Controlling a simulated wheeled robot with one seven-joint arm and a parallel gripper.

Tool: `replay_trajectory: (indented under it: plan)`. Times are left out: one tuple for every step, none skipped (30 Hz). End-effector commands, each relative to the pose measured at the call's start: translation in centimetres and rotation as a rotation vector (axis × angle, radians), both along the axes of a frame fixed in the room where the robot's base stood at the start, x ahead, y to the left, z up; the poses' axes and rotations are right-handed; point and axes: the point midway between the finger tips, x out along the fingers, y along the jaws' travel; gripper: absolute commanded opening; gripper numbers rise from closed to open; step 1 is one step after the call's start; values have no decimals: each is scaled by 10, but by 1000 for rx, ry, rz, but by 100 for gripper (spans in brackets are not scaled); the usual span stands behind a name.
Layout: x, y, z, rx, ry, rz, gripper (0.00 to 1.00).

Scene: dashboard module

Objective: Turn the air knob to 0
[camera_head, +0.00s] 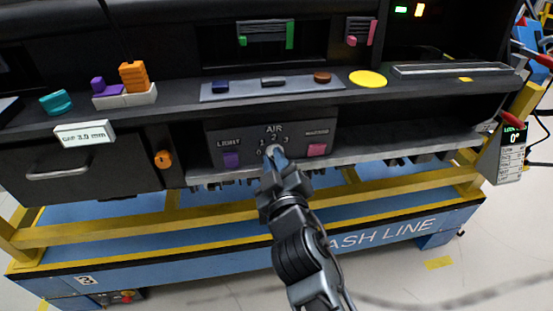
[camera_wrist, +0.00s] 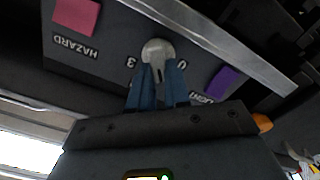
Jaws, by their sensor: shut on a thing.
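The air knob (camera_head: 272,148) is a light grey disc on the dark control panel (camera_head: 220,134), below the word AIR. The numbers 0, 1, 2 and 3 are printed around it. My gripper (camera_head: 275,155) reaches up to the panel from below. In the wrist view the blue fingers of my gripper (camera_wrist: 158,72) are shut on the near part of the knob (camera_wrist: 157,49). The 3 shows left of the knob there and the 0 right of it, both upside down. The fingers cover part of the knob, and I cannot tell which number it points at.
A purple LIGHT button (camera_head: 231,160) and a pink HAZARD button (camera_head: 316,150) flank the knob closely. A shelf (camera_head: 390,92) juts out above the panel. A drawer (camera_head: 60,178) with an orange knob (camera_head: 163,158) beside it is at left. A yellow rail (camera_head: 400,187) runs below.

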Motion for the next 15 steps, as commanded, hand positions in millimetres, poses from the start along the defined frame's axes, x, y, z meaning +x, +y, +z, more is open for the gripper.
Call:
replay_trajectory:
  plan:
    - [0,1,0,-42,-12,1,0]
    - [-1,1,0,-70,-20,1,0]
    - [-1,1,0,-107,-29,2,0]
    - [-1,1,0,-134,-37,2,0]
    - [-1,1,-1,-161,-45,1,0]
    - [-1,1,-1,-198,-56,1,0]
    - [-1,2,-1,-226,-64,1,0]
    - [-1,2,-1,-252,-72,1,0]
    - [-1,3,-1,-289,-82,1,0]
    - [-1,3,-2,-316,-90,1,0]
    - [-1,3,-2,-344,-98,2,0]
    - [-1,3,-3,-380,-108,2,0]
    - [-1,3,-3,-407,-115,1,0]
    - [-1,3,-3,-436,-123,1,0]
    - [-1,3,-4,-471,-133,1,0]
